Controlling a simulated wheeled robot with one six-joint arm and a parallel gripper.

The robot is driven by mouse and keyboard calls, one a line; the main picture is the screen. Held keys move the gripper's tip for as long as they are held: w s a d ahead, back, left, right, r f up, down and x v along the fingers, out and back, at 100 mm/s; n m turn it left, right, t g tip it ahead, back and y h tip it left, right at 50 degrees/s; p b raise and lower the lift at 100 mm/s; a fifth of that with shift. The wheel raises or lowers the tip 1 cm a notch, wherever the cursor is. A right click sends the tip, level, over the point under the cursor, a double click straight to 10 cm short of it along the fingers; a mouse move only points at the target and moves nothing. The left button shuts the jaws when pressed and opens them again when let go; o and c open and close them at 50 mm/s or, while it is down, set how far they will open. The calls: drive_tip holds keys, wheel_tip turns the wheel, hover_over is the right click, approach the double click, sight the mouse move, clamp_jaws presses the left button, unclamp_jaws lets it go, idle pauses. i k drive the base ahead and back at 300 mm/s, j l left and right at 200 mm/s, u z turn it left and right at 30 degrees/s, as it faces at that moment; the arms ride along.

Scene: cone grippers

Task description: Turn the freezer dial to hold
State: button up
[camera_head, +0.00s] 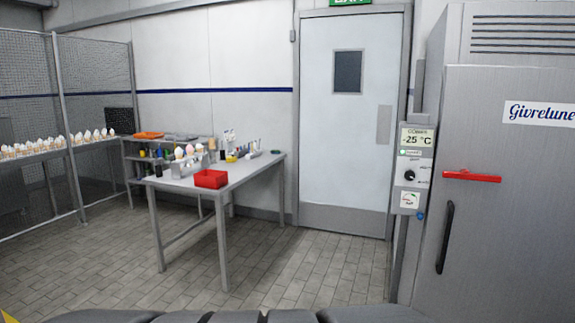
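The freezer (510,220) is a tall grey metal cabinet at the right, with a red bar handle and a dark vertical handle on its door. Its control panel (415,165) is a narrow pale strip on the left side of the freezer. The dial (409,175) is a small round black knob below the display. The labels beside the dial are too small to read, so I cannot tell its setting. My gripper is not in view.
A steel table (250,170) with a red bin (211,179), cones and small tools stands left of centre. A closed white door (345,120) is behind. A mesh fence (95,75) stands at the left. The tiled floor (290,265) between table and freezer is clear.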

sight(410, 175)
drive_tip(key=z, duration=1.05)
drive_tip(key=i+j+z, duration=0.15)
